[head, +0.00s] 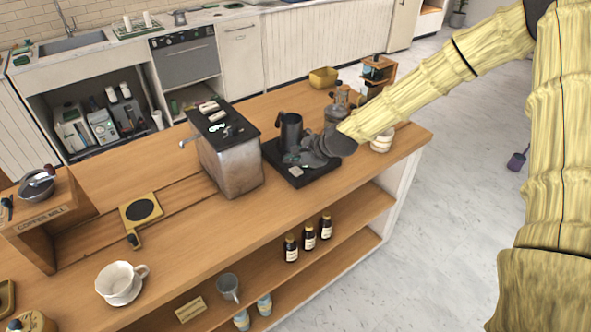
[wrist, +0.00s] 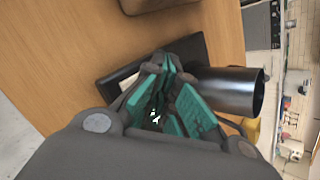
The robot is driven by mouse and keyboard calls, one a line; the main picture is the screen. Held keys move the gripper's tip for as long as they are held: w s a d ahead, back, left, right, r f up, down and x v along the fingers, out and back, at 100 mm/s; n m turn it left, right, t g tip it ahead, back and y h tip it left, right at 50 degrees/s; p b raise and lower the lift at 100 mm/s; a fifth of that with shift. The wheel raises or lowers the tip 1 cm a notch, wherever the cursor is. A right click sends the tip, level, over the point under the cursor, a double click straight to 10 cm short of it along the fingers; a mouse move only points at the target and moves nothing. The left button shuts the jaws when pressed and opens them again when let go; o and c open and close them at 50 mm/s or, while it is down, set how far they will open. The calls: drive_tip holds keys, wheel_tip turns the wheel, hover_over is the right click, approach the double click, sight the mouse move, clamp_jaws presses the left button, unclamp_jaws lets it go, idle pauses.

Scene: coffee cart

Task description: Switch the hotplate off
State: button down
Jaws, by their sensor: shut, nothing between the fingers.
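In the wrist view, my gripper's teal-padded fingers (wrist: 168,105) are shut with nothing held, next to the pitcher (wrist: 228,92).
A wooden coffee mill stand (head: 42,215) is left of the hotplate. A white cup (head: 118,280) stands in front.

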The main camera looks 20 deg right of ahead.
sight(294, 172)
drive_tip(key=shift+r+p, duration=1.8)
drive_tip(key=shift+r, duration=1.1)
